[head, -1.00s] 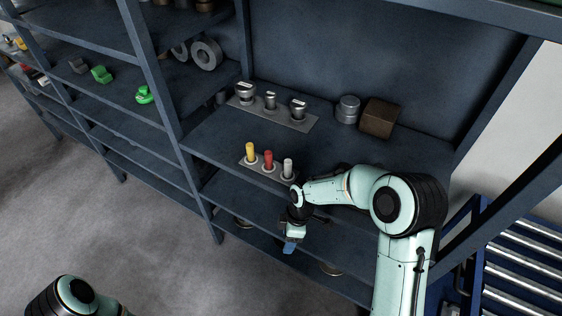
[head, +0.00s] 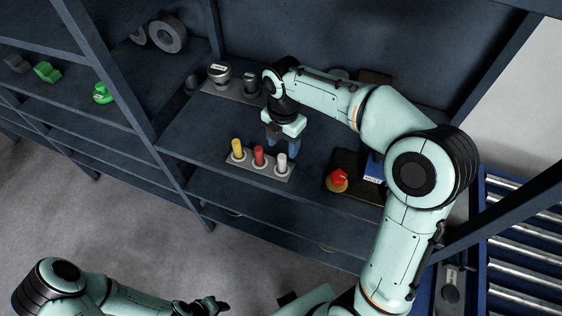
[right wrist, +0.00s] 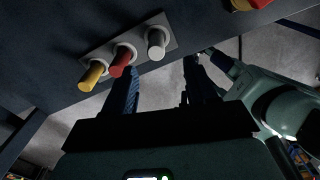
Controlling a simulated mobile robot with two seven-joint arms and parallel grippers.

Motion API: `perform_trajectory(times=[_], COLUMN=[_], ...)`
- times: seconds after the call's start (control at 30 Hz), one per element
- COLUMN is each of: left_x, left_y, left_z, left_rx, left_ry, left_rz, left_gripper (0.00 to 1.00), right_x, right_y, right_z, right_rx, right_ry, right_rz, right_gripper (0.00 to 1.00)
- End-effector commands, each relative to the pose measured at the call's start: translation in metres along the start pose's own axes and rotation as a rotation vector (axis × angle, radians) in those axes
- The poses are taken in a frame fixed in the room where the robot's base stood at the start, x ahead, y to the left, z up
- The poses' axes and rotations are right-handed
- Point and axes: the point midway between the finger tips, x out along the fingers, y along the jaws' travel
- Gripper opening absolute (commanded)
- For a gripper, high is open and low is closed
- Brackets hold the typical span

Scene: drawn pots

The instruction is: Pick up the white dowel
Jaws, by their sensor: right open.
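The white dowel (head: 282,161) stands upright at the right end of a small grey holder plate (head: 250,165) on the shelf, beside a red dowel (head: 259,156) and a yellow dowel (head: 237,149). My right gripper (head: 281,143) is open and empty, with its blue fingers just behind and above the white dowel. In the right wrist view the white dowel (right wrist: 156,40) shows beyond the open fingers, not between them. My left gripper (head: 210,305) is low in the head view, far from the shelf; its jaws are too small to read.
Grey metal knobs (head: 219,74) stand on a plate behind, partly hidden by my right arm. A red knob (head: 337,180) on a dark base and a blue box (head: 373,170) are to the right. Shelf posts (head: 128,87) bound the left. Bare shelf lies left of the holder.

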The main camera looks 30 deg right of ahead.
Motion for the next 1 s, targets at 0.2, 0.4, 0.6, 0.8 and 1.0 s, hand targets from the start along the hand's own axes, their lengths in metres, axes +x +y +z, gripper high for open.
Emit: perform_trajectory(times=[0.2,0.4,0.6,0.8,1.0], left_x=[0.005,0.005,0.008,0.008,0.008], left_y=[-0.002,-0.003,-0.004,-0.004,-0.004], left_z=[0.002,0.003,0.004,0.004,0.004], left_rx=[-0.001,-0.001,-0.002,-0.002,-0.002], left_ry=[-0.003,-0.003,-0.005,-0.005,-0.005], left_rz=[-0.001,-0.001,-0.002,-0.002,-0.002], left_gripper=[0.43,0.43,0.43,0.43,0.43], right_x=[0.025,0.045,0.073,0.079,0.078], right_y=[0.000,0.002,0.003,0.004,0.004], right_z=[0.000,0.001,0.001,0.001,0.001], right_rx=[0.001,0.001,0.001,0.001,0.001], right_ry=[0.000,0.001,0.000,-0.001,-0.001], right_rz=[0.000,-0.003,-0.001,0.001,0.002], right_gripper=[0.57,0.57,0.57,0.57,0.27])
